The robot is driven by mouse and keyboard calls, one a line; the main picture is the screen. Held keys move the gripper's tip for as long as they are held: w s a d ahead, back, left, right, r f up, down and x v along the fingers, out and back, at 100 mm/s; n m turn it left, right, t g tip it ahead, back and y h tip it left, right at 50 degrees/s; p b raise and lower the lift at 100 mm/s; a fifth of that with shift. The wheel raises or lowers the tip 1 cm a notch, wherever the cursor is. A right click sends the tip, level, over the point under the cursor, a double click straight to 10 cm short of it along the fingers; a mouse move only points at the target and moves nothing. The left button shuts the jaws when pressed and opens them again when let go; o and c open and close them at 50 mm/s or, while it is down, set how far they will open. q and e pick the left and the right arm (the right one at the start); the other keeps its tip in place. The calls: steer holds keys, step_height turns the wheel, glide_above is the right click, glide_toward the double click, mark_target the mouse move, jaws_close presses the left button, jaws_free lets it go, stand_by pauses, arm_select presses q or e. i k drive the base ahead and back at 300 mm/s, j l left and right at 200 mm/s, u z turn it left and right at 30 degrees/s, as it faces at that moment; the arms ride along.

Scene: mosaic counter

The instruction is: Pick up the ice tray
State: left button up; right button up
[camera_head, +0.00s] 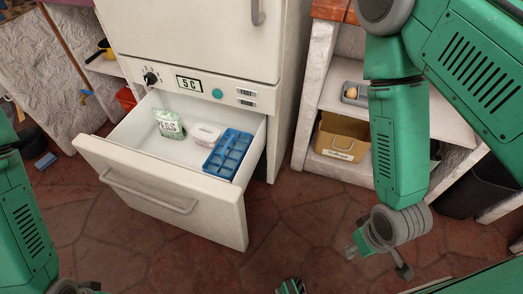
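The blue ice tray (229,155) has several square compartments. It lies in the right part of the open freezer drawer (140,146), close to the drawer's right wall. My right gripper (378,260) is at the lower right, outside the drawer and well to the right of the tray. Its fingers are spread apart with nothing between them. My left arm (25,215) comes in at the left edge, and its gripper is out of the picture.
A green-and-white bag (169,124) and a pale box (206,134) lie left of the tray in the drawer. The white fridge (195,40) rises behind. A shelf with a cardboard box (342,138) stands at right. Floor before the drawer is mostly clear.

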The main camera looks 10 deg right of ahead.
mark_target(224, 161)
steer(key=j+z, duration=0.25)
steer(key=z, duration=0.15)
steer(key=j+z, duration=0.25)
steer(key=z, duration=0.15)
steer(key=j+z, duration=0.25)
steer(key=z, duration=0.15)
steer(key=k+j+z, duration=0.1)
steer(key=j+z, duration=0.15)
steer(key=z, duration=0.15)
steer(key=k+j, duration=0.15)
steer(key=j, duration=0.2)
steer(key=i, duration=0.45)
